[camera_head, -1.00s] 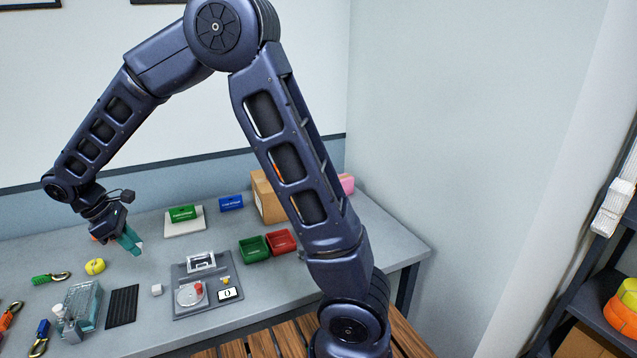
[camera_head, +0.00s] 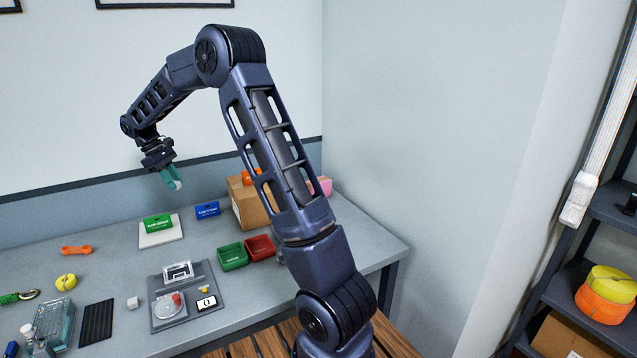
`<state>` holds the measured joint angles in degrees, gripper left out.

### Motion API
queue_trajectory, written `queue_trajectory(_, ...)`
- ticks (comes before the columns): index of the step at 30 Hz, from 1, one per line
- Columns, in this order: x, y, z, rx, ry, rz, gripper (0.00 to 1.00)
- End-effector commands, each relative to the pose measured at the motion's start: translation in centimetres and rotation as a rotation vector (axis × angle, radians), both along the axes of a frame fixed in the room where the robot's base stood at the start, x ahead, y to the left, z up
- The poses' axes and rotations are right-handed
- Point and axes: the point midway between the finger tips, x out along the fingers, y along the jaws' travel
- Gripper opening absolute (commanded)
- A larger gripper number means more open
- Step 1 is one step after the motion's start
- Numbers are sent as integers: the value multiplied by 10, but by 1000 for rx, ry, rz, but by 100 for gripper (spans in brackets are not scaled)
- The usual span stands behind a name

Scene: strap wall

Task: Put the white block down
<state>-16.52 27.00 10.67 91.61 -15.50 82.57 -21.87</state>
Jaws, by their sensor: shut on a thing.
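My gripper (camera_head: 171,177) has teal fingers and is raised in the air in front of the back wall, above the table. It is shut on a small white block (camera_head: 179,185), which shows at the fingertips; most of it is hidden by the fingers. The block is clear of the table. A second small white block (camera_head: 133,303) lies on the grey table (camera_head: 120,272), between a black ribbed mat (camera_head: 97,322) and a grey device with a round plate (camera_head: 168,306).
Behind the device stand a green bin (camera_head: 232,257) and a red bin (camera_head: 261,248). A green box (camera_head: 158,222) rests on a white pad (camera_head: 160,237), left of a blue box (camera_head: 208,210). A yellow roll (camera_head: 66,282) and an orange piece (camera_head: 76,250) lie left. The table's middle left is clear.

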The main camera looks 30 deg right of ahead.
Motion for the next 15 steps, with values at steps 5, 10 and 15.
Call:
queue_trajectory(5, 41, -60, 6, 0, 0, -115, 3)
queue_trajectory(10, 72, -121, 12, 0, -1, -219, 3)
queue_trajectory(15, 96, -185, 18, 2, 0, -324, 3)
